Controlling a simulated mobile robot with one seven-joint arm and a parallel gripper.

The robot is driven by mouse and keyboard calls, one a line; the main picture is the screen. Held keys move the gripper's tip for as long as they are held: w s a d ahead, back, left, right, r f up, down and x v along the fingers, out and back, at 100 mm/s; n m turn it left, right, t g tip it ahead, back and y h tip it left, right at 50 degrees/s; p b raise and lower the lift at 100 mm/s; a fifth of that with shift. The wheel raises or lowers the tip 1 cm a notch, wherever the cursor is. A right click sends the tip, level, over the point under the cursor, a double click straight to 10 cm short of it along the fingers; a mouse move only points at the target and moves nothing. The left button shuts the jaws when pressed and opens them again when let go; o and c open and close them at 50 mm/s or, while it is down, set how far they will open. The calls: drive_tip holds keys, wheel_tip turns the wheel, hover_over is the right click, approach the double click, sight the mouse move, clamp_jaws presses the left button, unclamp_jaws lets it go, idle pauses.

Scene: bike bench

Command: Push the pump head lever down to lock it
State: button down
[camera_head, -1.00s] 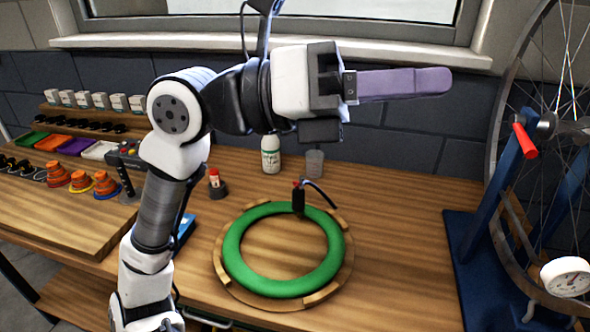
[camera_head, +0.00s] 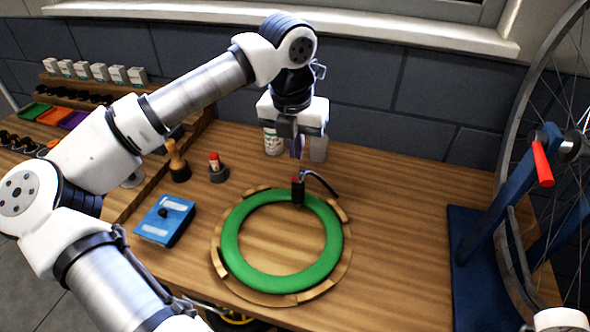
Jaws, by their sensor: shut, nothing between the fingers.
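The pump head (camera_head: 297,193) is a small black block standing at the back edge of the green tube ring (camera_head: 232,246). A dark hose curves from it to the right. Its lever (camera_head: 295,180) is the small red part at its top; its exact angle is too small to tell. A small gap shows between the fingertips and the red lever.
The ring lies on a round wooden holder (camera_head: 340,268) with raised blocks. A blue box (camera_head: 165,220) and a red-capped bottle (camera_head: 214,168) are left. A blue wheel stand (camera_head: 490,240) is right. The bench right of the ring is clear.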

sight(294, 179)
drive_tip(key=shift+w+a, duration=0.1)
drive_tip(key=shift+a, duration=0.25)
drive_tip(key=shift+f, duration=0.15)
drive_tip(key=shift+w+d+f+b, duration=0.15)
drive_tip(key=shift+f+b, duration=0.55)
drive_tip(key=shift+f, duration=1)
drive_tip(key=shift+w+f+b, duration=0.2)
drive_tip(key=shift+f+b, duration=0.45)
drive_tip(key=shift+f, duration=1.05)
